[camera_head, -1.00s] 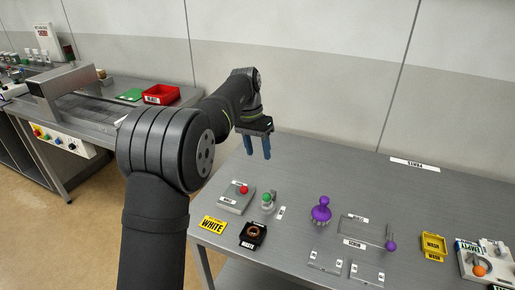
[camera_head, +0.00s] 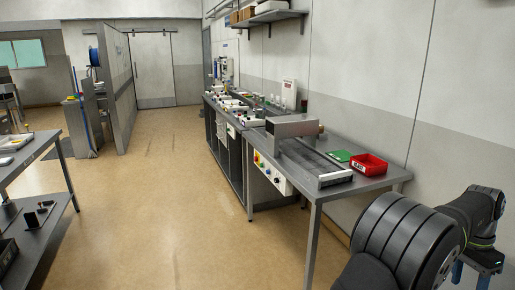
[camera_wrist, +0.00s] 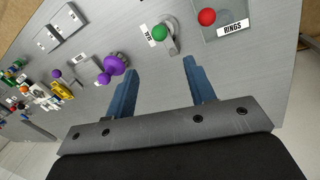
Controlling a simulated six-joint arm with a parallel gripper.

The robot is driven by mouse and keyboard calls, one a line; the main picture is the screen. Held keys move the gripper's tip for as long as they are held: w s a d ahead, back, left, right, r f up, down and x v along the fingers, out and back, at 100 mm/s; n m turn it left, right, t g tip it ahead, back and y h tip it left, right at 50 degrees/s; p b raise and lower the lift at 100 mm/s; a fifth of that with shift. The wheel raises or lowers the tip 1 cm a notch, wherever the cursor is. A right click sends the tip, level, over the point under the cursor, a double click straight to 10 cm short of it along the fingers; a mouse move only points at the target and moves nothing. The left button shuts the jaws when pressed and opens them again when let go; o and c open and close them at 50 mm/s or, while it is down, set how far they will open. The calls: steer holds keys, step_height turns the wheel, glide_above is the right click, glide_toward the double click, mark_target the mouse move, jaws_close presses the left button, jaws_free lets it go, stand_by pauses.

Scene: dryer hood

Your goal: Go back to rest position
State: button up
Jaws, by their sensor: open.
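My gripper (camera_wrist: 158,85) is open and empty in the wrist view, its two blue fingers spread above the metal table (camera_wrist: 150,75). It also shows at the lower right edge of the head view (camera_head: 470,274), with my dark arm in front. In the wrist view a purple knobbed object (camera_wrist: 113,66) lies left of the fingers. A green-knobbed piece (camera_wrist: 160,33) and a red ball (camera_wrist: 207,17) by a RINGS label are beyond the fingertips. The gripper appears apart from all of them.
In the head view, a bench with a grey hood machine (camera_head: 293,127), a green sheet (camera_head: 337,156) and a red bin (camera_head: 369,164) stands along the right wall. Another table (camera_head: 40,147) is at the left. The floor (camera_head: 190,200) between is clear.

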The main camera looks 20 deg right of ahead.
steer(key=s+f, duration=0.1)
steer(key=f, duration=0.8)
steer(key=s+f, duration=0.1)
steer(key=f, duration=0.3)
steer(key=shift+s+a+f, duration=0.3)
steer(key=shift+s+f, duration=0.05)
steer(key=shift+f, duration=0.05)
steer(key=w+r, duration=0.3)
steer(key=r, duration=1.5)
steer(key=s+f, duration=0.1)
steer(key=f, duration=0.5)
steer(key=s+f, duration=0.1)
steer(key=f, duration=0.4)
steer(key=s+f, duration=0.1)
steer(key=f, duration=0.5)
steer(key=shift+f, duration=0.35)
steer(key=shift+s+f, duration=0.15)
steer(key=shift+f, duration=0.05)
steer(key=shift+s+n, duration=0.25)
steer(key=shift+n, duration=0.4)
steer(key=shift+s+n, duration=0.2)
steer(key=shift+n, duration=0.45)
